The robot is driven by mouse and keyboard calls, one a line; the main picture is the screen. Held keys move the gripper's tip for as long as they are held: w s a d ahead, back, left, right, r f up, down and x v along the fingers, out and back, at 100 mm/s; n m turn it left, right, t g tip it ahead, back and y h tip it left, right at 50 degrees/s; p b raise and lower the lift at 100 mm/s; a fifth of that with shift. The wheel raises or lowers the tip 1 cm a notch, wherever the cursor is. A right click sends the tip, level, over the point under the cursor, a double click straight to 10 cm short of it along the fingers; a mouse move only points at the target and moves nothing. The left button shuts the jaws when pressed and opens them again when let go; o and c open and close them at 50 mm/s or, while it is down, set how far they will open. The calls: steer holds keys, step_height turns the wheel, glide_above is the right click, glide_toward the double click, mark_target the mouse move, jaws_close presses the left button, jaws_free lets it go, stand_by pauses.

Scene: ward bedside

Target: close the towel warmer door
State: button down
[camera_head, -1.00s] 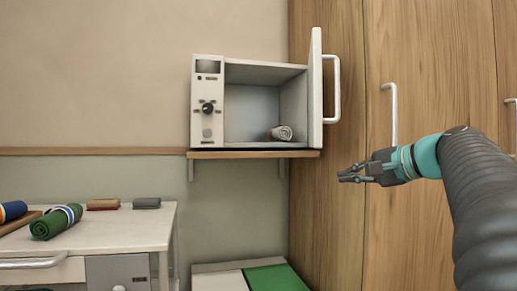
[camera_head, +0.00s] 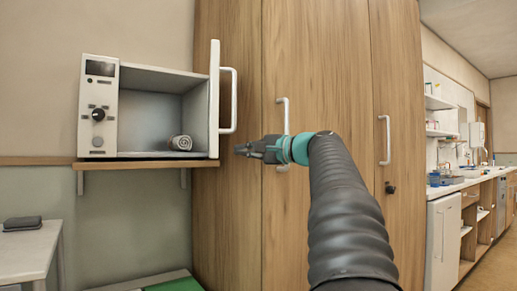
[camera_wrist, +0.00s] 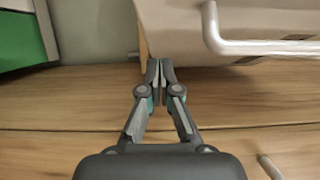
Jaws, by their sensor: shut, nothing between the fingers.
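The towel warmer (camera_head: 98,112) is a white box on a wooden wall shelf at the left of the head view. Its door (camera_head: 214,100) stands wide open, hinged at the right side and swung out toward me, with a white bar handle (camera_head: 230,100) on its right face. A rolled grey towel (camera_head: 181,142) lies inside the cavity. My gripper (camera_head: 240,149) is shut and empty, to the right of the door near its lower edge and apart from the handle in the picture. In the wrist view my gripper (camera_wrist: 160,66) points up toward the door, with the handle (camera_wrist: 215,35) to its right.
The shelf (camera_head: 150,163) carries the warmer. A tall wooden cabinet (camera_head: 320,70) with bar handles stands directly right of it. A white table (camera_head: 28,255) with a dark case is at lower left, a green-topped bin (camera_head: 172,284) below. A counter (camera_head: 470,182) runs at far right.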

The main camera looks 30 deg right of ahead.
steer(key=shift+w+a, duration=0.25)
steer(key=shift+a, duration=0.4)
steer(key=shift+w+a, duration=0.25)
steer(key=shift+a, duration=0.35)
steer(key=shift+w+a, duration=0.25)
steer(key=shift+a, duration=0.4)
